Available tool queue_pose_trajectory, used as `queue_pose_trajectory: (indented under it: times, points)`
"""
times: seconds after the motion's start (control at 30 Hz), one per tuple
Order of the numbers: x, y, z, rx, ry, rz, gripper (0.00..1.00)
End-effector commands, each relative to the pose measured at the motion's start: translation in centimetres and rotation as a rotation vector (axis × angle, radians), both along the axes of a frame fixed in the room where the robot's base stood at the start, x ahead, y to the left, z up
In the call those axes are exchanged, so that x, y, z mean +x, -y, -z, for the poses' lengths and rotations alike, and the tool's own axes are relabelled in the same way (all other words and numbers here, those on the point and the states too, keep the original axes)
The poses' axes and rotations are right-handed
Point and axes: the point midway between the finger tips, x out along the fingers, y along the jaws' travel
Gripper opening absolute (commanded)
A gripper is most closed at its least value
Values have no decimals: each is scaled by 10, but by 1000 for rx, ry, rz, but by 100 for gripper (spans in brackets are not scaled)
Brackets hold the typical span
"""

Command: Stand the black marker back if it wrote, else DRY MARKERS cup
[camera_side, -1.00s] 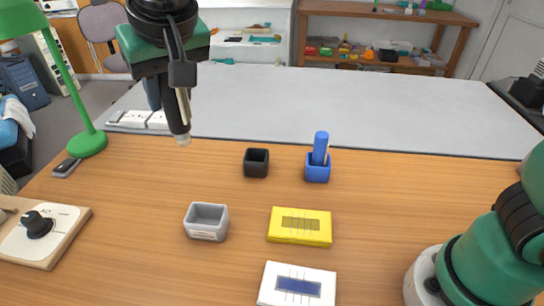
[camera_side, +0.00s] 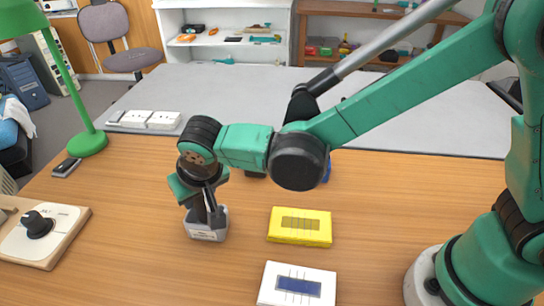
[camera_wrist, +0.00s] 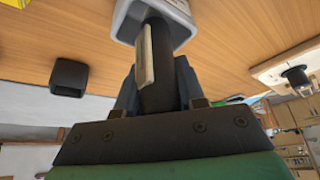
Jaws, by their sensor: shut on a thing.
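My gripper (camera_wrist: 155,95) is shut on the black marker (camera_wrist: 158,65), a dark barrel with a white label strip along its side. In the wrist view the marker's far end reaches into the mouth of the grey cup (camera_wrist: 183,28). In the side view my gripper (camera_side: 207,215) is low over the same grey cup (camera_side: 208,234), which has a label on its front; the label is too small to read. The marker is mostly hidden there. The black square cup (camera_wrist: 69,77) stands apart and looks empty; my arm almost covers it in the side view.
A yellow pad (camera_side: 300,238) and a white pad (camera_side: 275,300) lie right of the grey cup. A blue cup (camera_side: 326,172) is mostly behind my arm. A dial box (camera_side: 70,225) and green lamp (camera_side: 86,145) stand left. The wood between is clear.

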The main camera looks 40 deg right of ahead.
Motion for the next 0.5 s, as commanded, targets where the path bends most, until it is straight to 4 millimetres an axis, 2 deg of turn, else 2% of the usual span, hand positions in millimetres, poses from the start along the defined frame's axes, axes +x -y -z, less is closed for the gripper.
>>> queue_pose_trajectory:
  times: [0.1, 0.43, 0.47, 0.5]
  points:
    - [0, 0, 6, 0, 0, 0, 0]
    - [0, 0, 9, 0, 0, 0, 0]
    - [0, 0, 9, 0, 0, 0, 42]
    - [0, 0, 9, 0, 0, 0, 54]
